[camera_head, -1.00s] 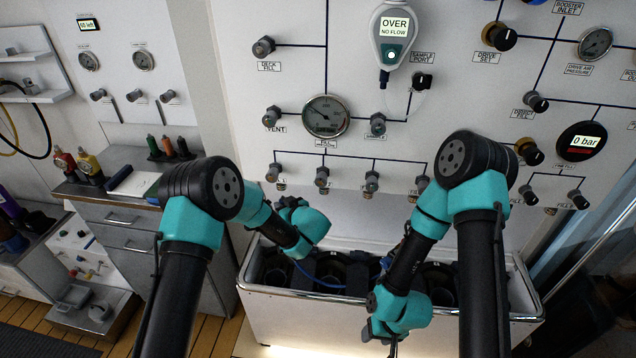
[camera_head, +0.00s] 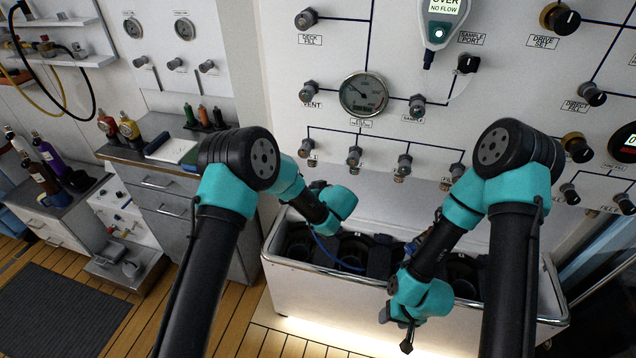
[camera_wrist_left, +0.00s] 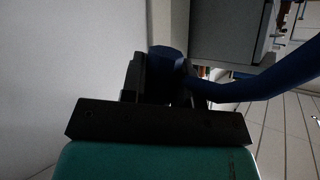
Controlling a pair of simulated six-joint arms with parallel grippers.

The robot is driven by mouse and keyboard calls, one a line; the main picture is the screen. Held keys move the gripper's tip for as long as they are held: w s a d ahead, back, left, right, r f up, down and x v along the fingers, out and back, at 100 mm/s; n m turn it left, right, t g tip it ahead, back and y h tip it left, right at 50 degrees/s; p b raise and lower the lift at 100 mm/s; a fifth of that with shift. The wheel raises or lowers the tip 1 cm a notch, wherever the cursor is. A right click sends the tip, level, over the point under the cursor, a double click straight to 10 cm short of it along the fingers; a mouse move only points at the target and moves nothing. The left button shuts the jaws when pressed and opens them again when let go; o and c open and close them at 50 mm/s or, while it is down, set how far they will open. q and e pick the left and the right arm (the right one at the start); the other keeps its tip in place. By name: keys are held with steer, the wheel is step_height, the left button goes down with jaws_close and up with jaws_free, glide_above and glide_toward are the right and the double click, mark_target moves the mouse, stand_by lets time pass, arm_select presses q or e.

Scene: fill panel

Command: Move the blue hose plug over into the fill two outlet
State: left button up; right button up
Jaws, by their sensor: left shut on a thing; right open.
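My left gripper (camera_wrist_left: 163,78) is shut on the blue hose plug (camera_wrist_left: 166,62) in the left wrist view. The blue hose (camera_wrist_left: 265,84) runs off to the right there. In the head view the left gripper (camera_head: 319,187) is dark and mostly hidden behind its teal wrist, in front of the panel's lower part; the hose (camera_head: 328,254) hangs below it. A row of grey fill outlets, including the second from the left (camera_head: 354,157), is above the gripper; their small labels are too blurred to read. My right gripper (camera_head: 398,331) is open and empty, low before the white trough.
The white trough (camera_head: 330,282) with dark cylinders inside stands below the panel. Gauges and knobs fill the panel above, including a round gauge (camera_head: 363,95).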

mark_target(355, 169)
arm_select(q)
steer(key=s+d+f+m+g+h, duration=0.5)
steer(key=s+d+f+g+h, duration=0.15)
steer(key=f, duration=0.25)
steer(key=s+d+m+g+h, duration=0.1)
steer(key=s+d+m+h, duration=0.15)
steer(key=d+h, duration=0.3)
steer(key=w+d+r+m+t+h, duration=0.1)
steer(key=w+r+m+t+h, duration=0.1)
steer(key=w+r+t, duration=0.4)
steer(key=shift+w+r+m+t, duration=0.15)
steer(key=shift+r+m+t, duration=0.3)
steer(key=shift+r+t, duration=1.15)
steer(key=shift+f+t, duration=0.15)
steer(key=shift+t, duration=0.1)
steer(key=shift+r, duration=2.85)
steer(key=shift+r, duration=1.55)
